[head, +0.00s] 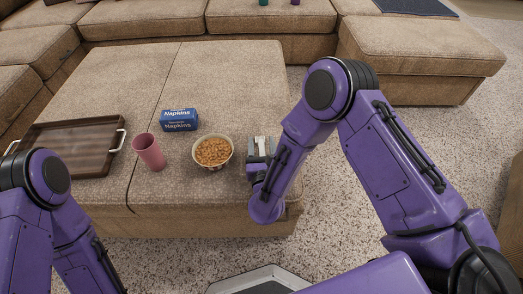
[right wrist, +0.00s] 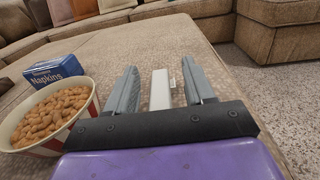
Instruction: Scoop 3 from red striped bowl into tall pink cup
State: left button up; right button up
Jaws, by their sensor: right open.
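The red striped bowl (head: 199,162) stands on the ottoman, full of small brown pieces; its striped wall also shows in the right wrist view (right wrist: 91,108). The tall pink cup (head: 149,151) stands upright to its left, slightly leaning in the picture. My right gripper (head: 261,146) is just right of the bowl, low over the ottoman. Its fingers are apart in the right wrist view (right wrist: 163,85), with a narrow white object (right wrist: 160,90) between them, apart from both fingers. I cannot tell its full shape. My left gripper is out of view; only my left arm shows.
A blue napkins box (head: 179,120) stands behind the cup and bowl. A dark wooden tray (head: 70,150) with metal handles lies at the left. The ottoman (head: 235,85) is clear toward the back. Sofa sections (head: 150,17) surround it.

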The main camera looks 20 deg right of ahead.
grip_shut()
